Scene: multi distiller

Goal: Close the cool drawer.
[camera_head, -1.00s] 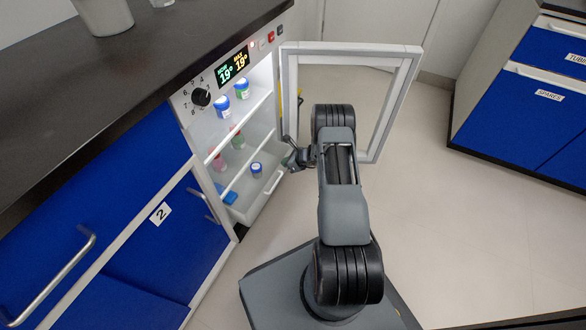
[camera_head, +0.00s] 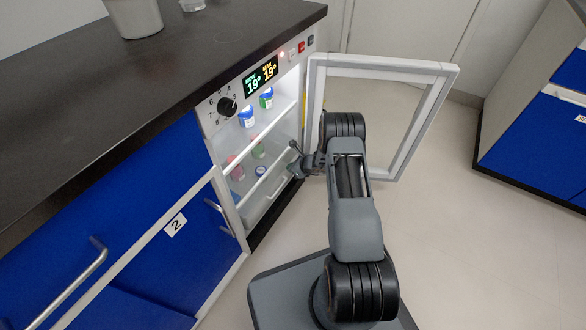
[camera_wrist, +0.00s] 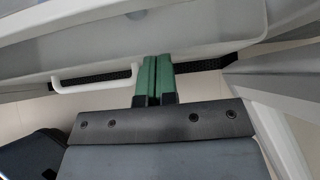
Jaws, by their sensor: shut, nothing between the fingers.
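The cool drawer (camera_head: 268,203) is the pale, low drawer at the bottom of the lit, open cooler. In the head view its front looks nearly in line with the cooler's frame; I cannot tell whether a gap remains. In the wrist view its pale front (camera_wrist: 215,35) spans the top, with a white bar handle (camera_wrist: 95,79) left of my fingers. My gripper (camera_head: 296,166) is at the right side of the cooler opening. Its green fingers (camera_wrist: 156,62) are together and empty, with their tips at the lower part of the drawer front. I cannot tell whether they touch.
The cooler's framed door (camera_head: 412,120) stands open to the right of my arm. Small bottles stand inside, including a blue one (camera_head: 246,117). A dark worktop (camera_head: 150,85) runs above blue cabinets (camera_head: 160,185). The floor (camera_head: 430,235) on the right is clear.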

